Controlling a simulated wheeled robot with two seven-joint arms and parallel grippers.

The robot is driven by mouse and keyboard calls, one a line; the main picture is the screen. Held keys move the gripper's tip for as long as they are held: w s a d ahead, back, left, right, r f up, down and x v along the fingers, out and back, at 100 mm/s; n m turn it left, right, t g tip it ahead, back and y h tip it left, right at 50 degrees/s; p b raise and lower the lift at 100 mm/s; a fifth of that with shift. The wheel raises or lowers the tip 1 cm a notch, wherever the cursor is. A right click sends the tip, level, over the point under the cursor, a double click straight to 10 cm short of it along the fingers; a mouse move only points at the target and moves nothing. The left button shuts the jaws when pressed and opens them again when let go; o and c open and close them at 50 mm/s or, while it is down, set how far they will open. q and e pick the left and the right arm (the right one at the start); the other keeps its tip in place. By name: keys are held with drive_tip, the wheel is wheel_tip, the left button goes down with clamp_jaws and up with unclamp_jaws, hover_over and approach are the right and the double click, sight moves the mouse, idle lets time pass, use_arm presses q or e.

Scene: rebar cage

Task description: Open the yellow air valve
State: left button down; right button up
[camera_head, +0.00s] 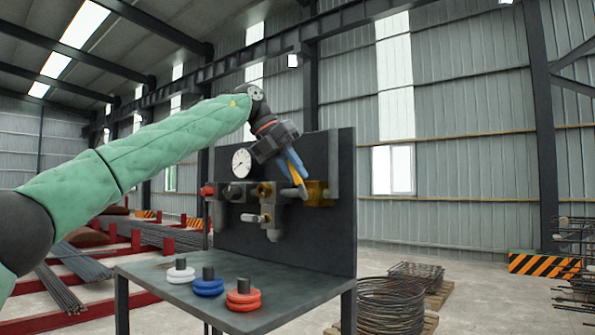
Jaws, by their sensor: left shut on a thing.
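The yellow air valve (319,194) is mounted on the pipe line of a dark upright panel, at the right end of the row of fittings. Its yellow lever (295,174) stands up, tilted to the left, and is partly hidden by my fingers. My left gripper (297,170) reaches in from the upper left, with blue fingers pointing down to the right. It is shut on the yellow lever. My right gripper is not in view.
A pressure gauge (241,163), a red knob (207,190) and a small white-handled valve (252,218) sit left of the yellow valve. White (180,274), blue (208,288) and red (243,299) ringed pieces stand on the table (160,263). Coiled wire (390,305) lies on the floor at right.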

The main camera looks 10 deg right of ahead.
use_arm(q)
drive_tip(key=shift+w+a+f+g+h, duration=0.15)
drive_tip(key=shift+w+a+g+h, duration=0.15)
drive_tip(key=shift+g+h, duration=0.25)
drive_tip(key=c, duration=1.4)
unclamp_jaws()
drive_tip(key=shift+w+d+f, duration=0.1)
drive_tip(key=shift+w+d, duration=0.05)
drive_tip(key=shift+o, duration=0.2)
